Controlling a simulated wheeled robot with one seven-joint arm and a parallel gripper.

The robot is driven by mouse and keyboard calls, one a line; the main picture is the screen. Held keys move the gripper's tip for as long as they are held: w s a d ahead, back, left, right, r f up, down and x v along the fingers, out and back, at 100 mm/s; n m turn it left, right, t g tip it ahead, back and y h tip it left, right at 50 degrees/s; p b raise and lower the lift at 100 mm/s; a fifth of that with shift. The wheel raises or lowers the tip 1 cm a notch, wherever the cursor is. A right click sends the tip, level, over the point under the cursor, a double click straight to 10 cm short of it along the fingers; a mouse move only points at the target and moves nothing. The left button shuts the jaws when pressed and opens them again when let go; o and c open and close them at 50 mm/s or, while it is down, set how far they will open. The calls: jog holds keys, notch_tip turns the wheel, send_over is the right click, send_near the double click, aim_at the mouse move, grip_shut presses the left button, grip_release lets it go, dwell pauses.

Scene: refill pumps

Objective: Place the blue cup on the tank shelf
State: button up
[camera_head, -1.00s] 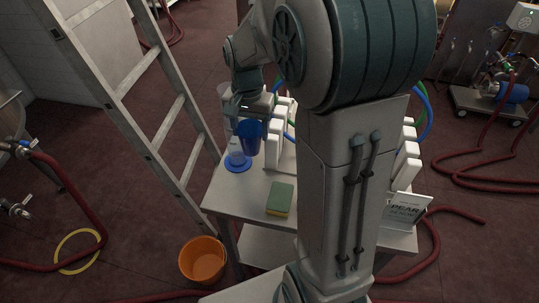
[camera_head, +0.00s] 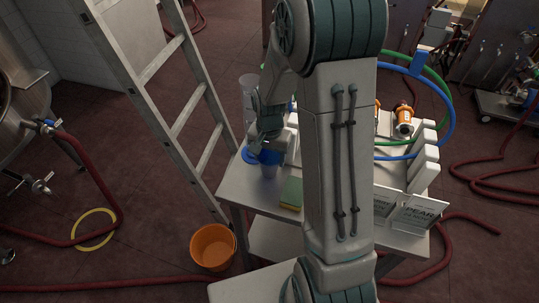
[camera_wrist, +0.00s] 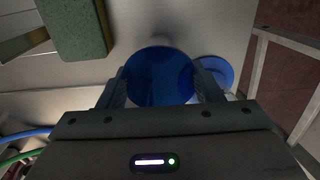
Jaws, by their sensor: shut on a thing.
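The blue cup (camera_head: 268,158) is in my gripper (camera_head: 268,143), above the left end of the pale table (camera_head: 243,190) in the head view. My arm partly covers it, and I cannot tell whether it touches the tabletop. In the wrist view the cup's round blue mouth (camera_wrist: 159,78) lies between the two fingers of my gripper (camera_wrist: 160,88), which are shut on it. A grey tank (camera_head: 22,100) stands at the far left of the head view. A flat grey ledge (camera_head: 28,78) shows beside it; I cannot tell if this is the tank shelf.
A blue disc (camera_wrist: 214,72) lies beside the cup. A green-yellow sponge (camera_head: 291,193) is on the table. A clear cylinder (camera_head: 247,92) stands behind. A ladder (camera_head: 165,95) rises between table and tank. An orange bucket (camera_head: 213,247), yellow ring (camera_head: 94,229) and red hoses are on the floor.

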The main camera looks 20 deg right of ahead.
jog(key=shift+f, duration=0.1)
jog(key=o, duration=0.9)
jog(key=shift+o, duration=0.2)
